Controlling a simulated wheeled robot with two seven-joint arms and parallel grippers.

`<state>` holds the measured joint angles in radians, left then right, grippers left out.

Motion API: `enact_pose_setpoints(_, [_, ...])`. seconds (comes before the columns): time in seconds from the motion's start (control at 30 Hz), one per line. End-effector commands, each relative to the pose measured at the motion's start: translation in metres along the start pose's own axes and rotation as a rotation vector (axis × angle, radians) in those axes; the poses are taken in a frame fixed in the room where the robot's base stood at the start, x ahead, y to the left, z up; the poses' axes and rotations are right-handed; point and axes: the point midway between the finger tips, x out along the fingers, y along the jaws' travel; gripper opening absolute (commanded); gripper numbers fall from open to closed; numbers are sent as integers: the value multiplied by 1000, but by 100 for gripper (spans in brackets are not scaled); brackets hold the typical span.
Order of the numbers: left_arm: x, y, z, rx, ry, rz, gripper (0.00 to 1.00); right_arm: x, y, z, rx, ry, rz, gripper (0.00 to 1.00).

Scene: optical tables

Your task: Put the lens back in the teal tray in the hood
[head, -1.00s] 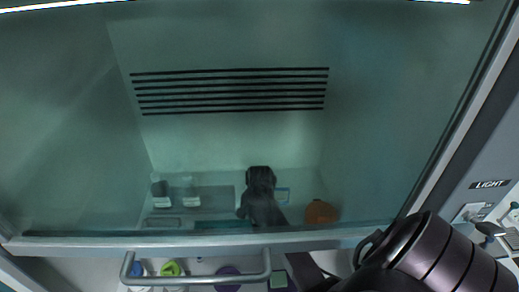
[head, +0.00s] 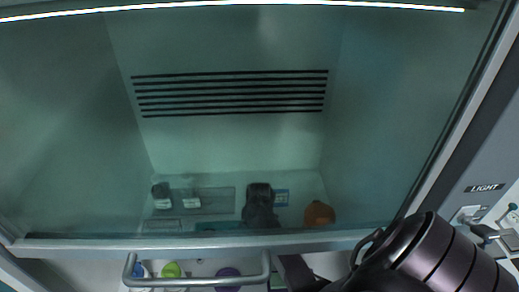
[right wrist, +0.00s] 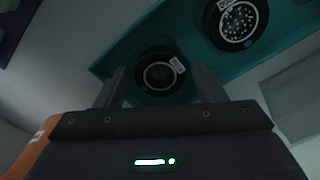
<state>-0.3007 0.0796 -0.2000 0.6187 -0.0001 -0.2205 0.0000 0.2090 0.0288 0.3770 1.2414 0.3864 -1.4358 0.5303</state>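In the right wrist view, a dark round lens (right wrist: 160,76) with a white label lies over the teal tray (right wrist: 190,42), between and just beyond the fingertips of my right gripper (right wrist: 158,75). The fingers stand apart on either side of it, with small gaps, so I see no firm grip. A second dark round optic (right wrist: 237,18) with a speckled face sits in the tray at the upper right. In the head view, the tray (head: 218,227) shows only as a teal strip behind the sash glass, partly hidden by my right wrist. My left gripper is not in view.
The hood's glass sash has a metal handle (head: 197,282) along its lower edge, and my right arm passes beneath it. Inside are small bottles (head: 162,196) at left and an orange object (head: 319,214) at right. A yellow-green item (head: 171,270) and a purple item (head: 228,279) lie in front.

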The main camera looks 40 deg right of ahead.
Motion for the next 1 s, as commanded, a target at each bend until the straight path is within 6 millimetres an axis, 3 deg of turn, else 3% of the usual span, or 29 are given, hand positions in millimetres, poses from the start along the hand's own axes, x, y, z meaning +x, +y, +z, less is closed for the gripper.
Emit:
enact_pose_setpoints(0.43, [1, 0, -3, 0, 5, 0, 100, -8, 0, -1, 1, 2, 0, 70])
enact_pose_setpoints(0.57, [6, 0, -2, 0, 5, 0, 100, -29, 0, -1, -1, 5, -3, 70])
enact_pose_setpoints(0.8, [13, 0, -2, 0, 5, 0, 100, -82, 0, -2, 0, 5, -3, 70])
enact_pose_setpoints(1.0, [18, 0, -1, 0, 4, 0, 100, -112, 0, -1, 0, 3, -2, 70])
